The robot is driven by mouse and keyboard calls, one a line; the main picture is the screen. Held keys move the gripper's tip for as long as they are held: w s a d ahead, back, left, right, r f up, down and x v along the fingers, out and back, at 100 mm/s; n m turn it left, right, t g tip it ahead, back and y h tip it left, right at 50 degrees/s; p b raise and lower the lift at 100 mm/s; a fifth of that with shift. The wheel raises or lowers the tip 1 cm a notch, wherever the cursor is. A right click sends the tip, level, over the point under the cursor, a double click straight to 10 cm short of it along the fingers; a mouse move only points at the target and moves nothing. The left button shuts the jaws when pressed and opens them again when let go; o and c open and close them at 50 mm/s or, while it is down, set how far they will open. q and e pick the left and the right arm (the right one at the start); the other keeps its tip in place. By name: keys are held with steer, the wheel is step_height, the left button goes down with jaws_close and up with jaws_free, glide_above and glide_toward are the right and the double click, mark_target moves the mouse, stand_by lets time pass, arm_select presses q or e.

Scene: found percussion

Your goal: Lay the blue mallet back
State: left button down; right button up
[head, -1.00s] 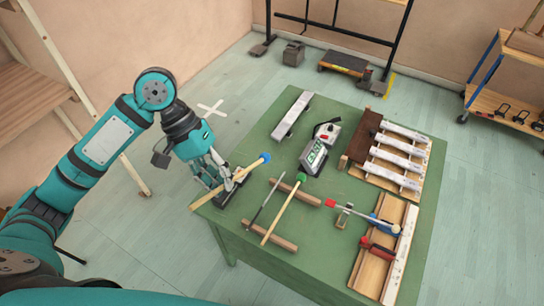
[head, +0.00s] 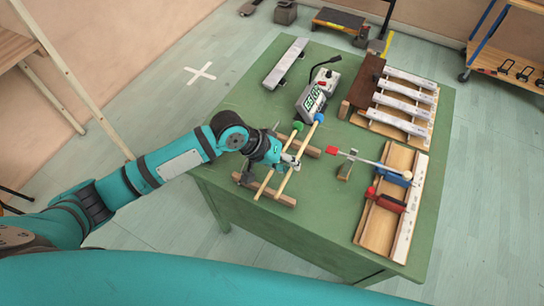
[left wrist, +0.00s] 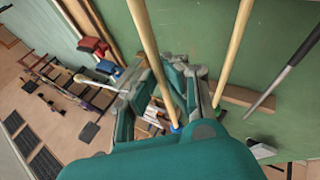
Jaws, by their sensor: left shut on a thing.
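The blue mallet has a pale wooden stick and a blue head (head: 320,117). My left gripper (head: 291,160) is shut on its stick. The stick lies above two brown wooden rails, right of and roughly parallel to the green-headed mallet (head: 298,126); I cannot tell whether it touches the rails. The far rail (head: 311,151) and near rail (head: 282,199) show beneath. In the left wrist view the held stick (left wrist: 150,50) runs between the fingers, with the blue head (left wrist: 175,127) beyond them. My right gripper is out of view.
A dark thin beater (left wrist: 285,77) lies beside the green-headed mallet's stick.

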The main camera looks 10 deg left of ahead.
arm_select(q)
steer(key=shift+w+d+f, duration=0.1)
steer(key=shift+d+f, duration=0.15)
steer(key=shift+f, duration=0.1)
steer(key=shift+r+p, duration=0.2)
steer(key=shift+p, duration=0.4)
step_height(320, 180, down, 7)
steer(key=b, duration=0.2)
steer(key=shift+r+b, duration=0.2)
steer(key=shift+b, duration=0.1)
steer(key=shift+f, duration=0.1)
steer(key=shift+f, duration=0.3)
steer(key=c, duration=1.3)
jaws_free()
steer(key=shift+c, duration=0.2)
